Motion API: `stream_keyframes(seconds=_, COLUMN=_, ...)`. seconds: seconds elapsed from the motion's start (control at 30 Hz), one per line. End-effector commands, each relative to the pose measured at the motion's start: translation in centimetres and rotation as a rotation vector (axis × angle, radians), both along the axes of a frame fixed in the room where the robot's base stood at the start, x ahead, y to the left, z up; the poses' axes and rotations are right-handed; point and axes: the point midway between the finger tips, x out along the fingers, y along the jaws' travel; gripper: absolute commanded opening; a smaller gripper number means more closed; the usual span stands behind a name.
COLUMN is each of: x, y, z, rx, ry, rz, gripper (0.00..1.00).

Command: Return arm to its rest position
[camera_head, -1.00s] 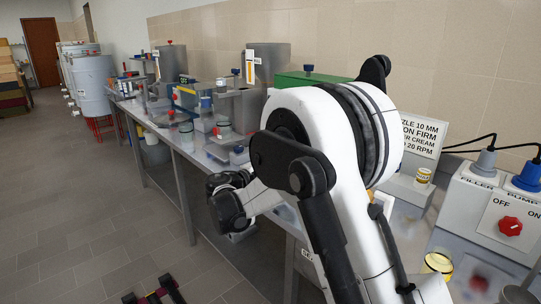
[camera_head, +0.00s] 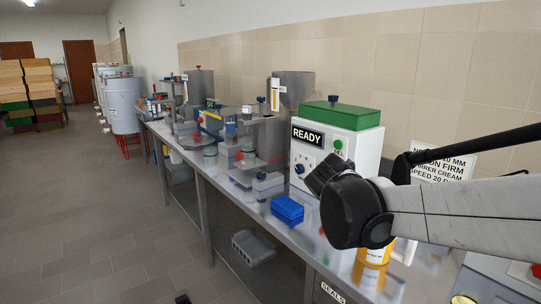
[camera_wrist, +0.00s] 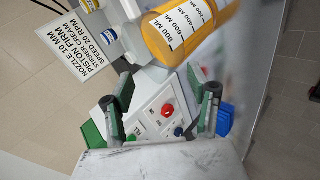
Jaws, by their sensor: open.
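My arm (camera_head: 460,210) reaches in from the right edge of the head view, its pale link ending in a black joint in front of the READY machine (camera_head: 335,140). My gripper (camera_wrist: 165,97) shows in the wrist view with its two fingers wide apart and nothing between them. Beyond the fingers is the machine's white panel with a red button and a blue knob. In the head view the fingers cannot be made out clearly. An orange container with volume marks (camera_wrist: 180,28) is above the gripper in the wrist view; in the head view the arm partly hides it.
A blue box (camera_head: 287,209) lies on the steel bench near its front edge. A printed sign (camera_head: 446,165) stands behind my arm. More bench machines, white drums (camera_head: 122,100) and stacked crates (camera_head: 30,95) stand farther left. The aisle floor (camera_head: 110,220) is clear.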

Motion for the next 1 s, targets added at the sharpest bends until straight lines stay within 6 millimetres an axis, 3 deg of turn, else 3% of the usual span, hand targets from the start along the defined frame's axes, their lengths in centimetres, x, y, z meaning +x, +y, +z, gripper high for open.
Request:
stream_keyframes(seconds=0.27, x=-7.9, y=-0.5, z=-0.2, rx=0.253, ry=-0.023, rz=-0.056, gripper=0.55)
stream_keyframes(seconds=0.6, x=-16.7, y=0.9, z=-1.7, rx=0.565, ry=-0.073, rz=-0.139, gripper=0.55)
stream_keyframes(seconds=0.8, x=-20.8, y=2.2, z=-2.8, rx=0.734, ry=-0.11, rz=-0.191, gripper=0.55)
stream_keyframes(seconds=1.0, x=-22.9, y=3.1, z=-3.5, rx=0.835, ry=-0.135, rz=-0.223, gripper=0.55)
